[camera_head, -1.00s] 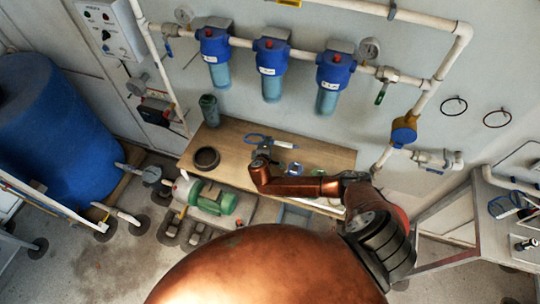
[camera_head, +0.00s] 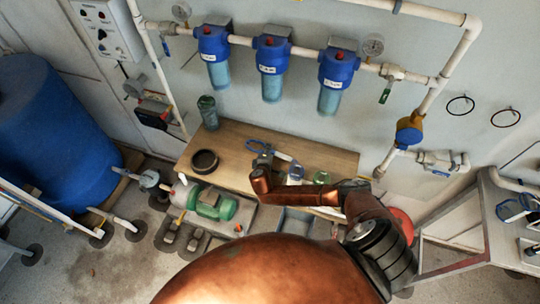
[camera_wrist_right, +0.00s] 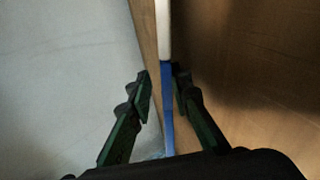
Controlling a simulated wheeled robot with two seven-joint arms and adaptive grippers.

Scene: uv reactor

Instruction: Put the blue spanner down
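The blue spanner (camera_head: 258,146), with a blue ring-like head and a pale shaft, is over the wooden bench (camera_head: 235,136). Its pale part points right and slightly toward the front. My right gripper (camera_head: 264,160) is at the spanner near the blue end. In the right wrist view, the blue strip of the spanner (camera_wrist_right: 168,105) runs between the two green-lined fingers (camera_wrist_right: 162,92). A gap shows on its left side; the right finger is very close, and I cannot tell if it touches. The gripper hides part of the spanner. My left gripper is not in view.
A dark ring (camera_head: 204,161) and a dark green jar (camera_head: 208,112) are on the bench's left. A blue-and-white item (camera_head: 296,171) and a green item (camera_head: 322,178) lie right of my gripper. Blue filters (camera_head: 271,55) hang above. A green pump (camera_head: 215,205) stands in front.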

